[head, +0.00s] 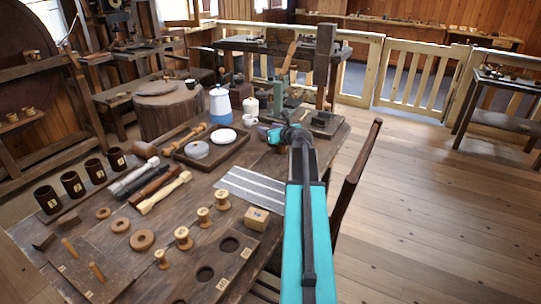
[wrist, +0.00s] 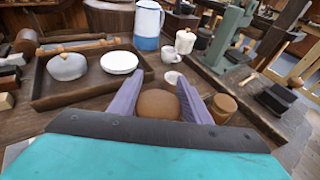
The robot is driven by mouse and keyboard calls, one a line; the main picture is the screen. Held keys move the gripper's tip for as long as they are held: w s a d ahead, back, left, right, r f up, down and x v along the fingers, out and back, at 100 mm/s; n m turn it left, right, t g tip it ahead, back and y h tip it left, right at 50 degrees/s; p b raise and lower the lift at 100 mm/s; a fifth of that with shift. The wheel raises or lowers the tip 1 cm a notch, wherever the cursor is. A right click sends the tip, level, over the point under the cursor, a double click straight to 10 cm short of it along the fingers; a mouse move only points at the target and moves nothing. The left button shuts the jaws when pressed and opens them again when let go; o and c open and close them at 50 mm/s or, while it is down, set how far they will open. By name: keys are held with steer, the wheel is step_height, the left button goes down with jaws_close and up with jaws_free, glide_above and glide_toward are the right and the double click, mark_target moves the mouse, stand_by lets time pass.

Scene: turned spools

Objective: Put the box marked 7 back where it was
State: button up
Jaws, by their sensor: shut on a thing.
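My gripper (head: 272,135) is over the far right part of the workbench, beyond the striped sheet. In the wrist view its two purple fingers (wrist: 160,88) are shut on a brown, round-topped wooden thing (wrist: 158,104). Its lower part is hidden by my gripper, and no mark shows on it. A small pale wooden box (head: 257,219) with a label stands on the bench near my arm; I cannot read its number surely. Several dark cups with pale labels (head: 72,184) stand in a row at the left.
A tray (head: 240,147) with a grey lidded pot and white dish lies left of my gripper. A blue and white jug (head: 220,105), a white mug (head: 250,120) and a green press (head: 277,97) stand beyond. A round wooden piece (wrist: 222,108) is close right of the fingers.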

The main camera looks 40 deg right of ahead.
steer(key=shift+f, duration=2.65)
steer(key=shift+f+b, duration=0.5)
steer(key=shift+f, duration=1.35)
steer(key=shift+f, duration=0.1)
steer(key=o, duration=0.9)
steer(key=shift+c, duration=0.2)
steer(key=shift+s, duration=0.1)
steer(key=shift+v, duration=3.7)
steer(key=shift+a, duration=0.1)
steer(key=shift+r, duration=0.2)
